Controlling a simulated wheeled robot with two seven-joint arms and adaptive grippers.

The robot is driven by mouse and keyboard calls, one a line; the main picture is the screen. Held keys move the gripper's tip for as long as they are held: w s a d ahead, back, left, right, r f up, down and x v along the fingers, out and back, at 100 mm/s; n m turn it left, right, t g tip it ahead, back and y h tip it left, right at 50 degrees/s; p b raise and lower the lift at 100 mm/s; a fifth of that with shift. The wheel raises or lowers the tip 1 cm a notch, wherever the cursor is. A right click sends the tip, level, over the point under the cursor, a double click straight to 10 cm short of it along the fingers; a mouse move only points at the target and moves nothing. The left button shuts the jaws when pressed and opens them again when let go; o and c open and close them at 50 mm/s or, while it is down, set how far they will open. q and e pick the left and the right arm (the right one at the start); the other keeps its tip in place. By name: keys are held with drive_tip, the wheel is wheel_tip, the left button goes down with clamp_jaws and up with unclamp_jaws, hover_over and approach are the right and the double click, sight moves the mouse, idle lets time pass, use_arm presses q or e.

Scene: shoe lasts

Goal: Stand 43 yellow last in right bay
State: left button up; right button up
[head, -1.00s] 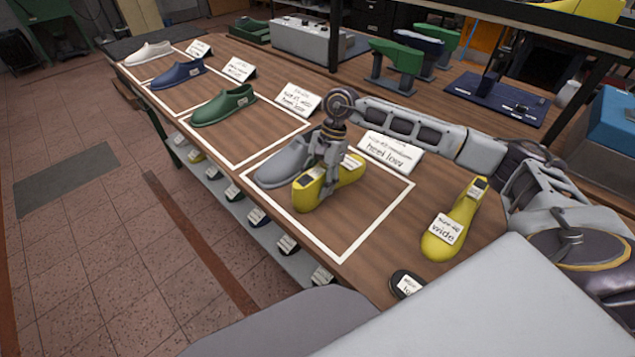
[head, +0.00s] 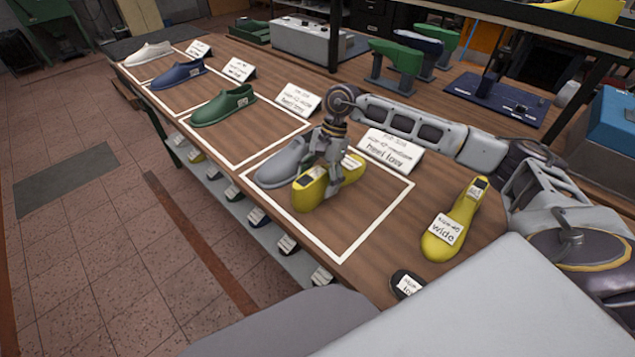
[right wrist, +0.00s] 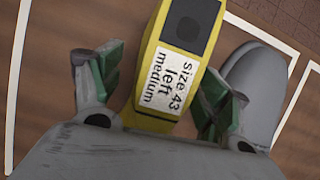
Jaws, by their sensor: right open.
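A yellow last (head: 310,193) stands inside the nearest white-outlined bay (head: 352,240), beside a grey shoe (head: 280,168). Its label reads "size 43 left medium" in the right wrist view (right wrist: 172,75). My right gripper (head: 334,180) is down over this last. In the right wrist view its green-padded fingers (right wrist: 160,90) are apart on both sides of the last, with a gap visible at the left finger. The grey shoe (right wrist: 252,90) is close to the right finger. My left gripper does not show.
Another yellow last (head: 450,225), labelled wide, lies at the right outside the bay. A black disc with a label (head: 405,284) is near the front edge. A "heel low" card (head: 390,152) stands behind the bay. Green (head: 222,106), blue and white shoes occupy the other bays.

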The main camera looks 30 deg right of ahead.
drive_tip(key=v, duration=1.1)
drive_tip(key=shift+r, duration=0.1)
idle(0.6)
